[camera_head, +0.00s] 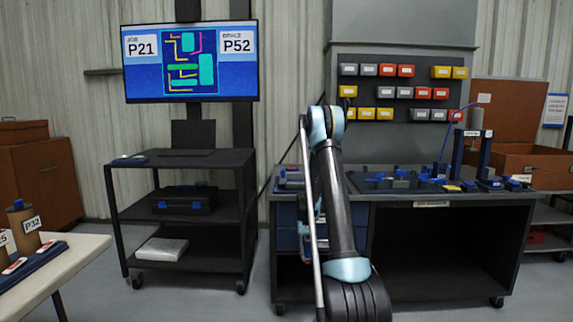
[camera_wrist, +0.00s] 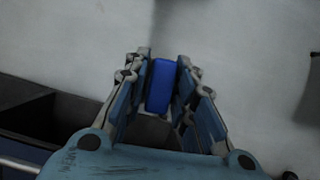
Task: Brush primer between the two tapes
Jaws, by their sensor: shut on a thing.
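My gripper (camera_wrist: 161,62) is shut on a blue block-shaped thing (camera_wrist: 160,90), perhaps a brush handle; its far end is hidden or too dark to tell. In the head view my arm hides most of the gripper, which hangs in front of the workbench (camera_head: 450,197). I cannot make out the two tapes or any primer on the bench. A brown container labelled P32 (camera_head: 24,232) stands in a blue rack (camera_head: 35,259) on the pale table at the left.
A dark shelf cart (camera_head: 180,160) stands left of the bench, under a screen (camera_head: 190,62) reading P21 and P52. Several blue and grey fixtures crowd the benchtop, with a tall blue frame (camera_head: 485,155) at right. Coloured bins (camera_head: 400,92) hang behind. Grey floor lies between cart and pale table.

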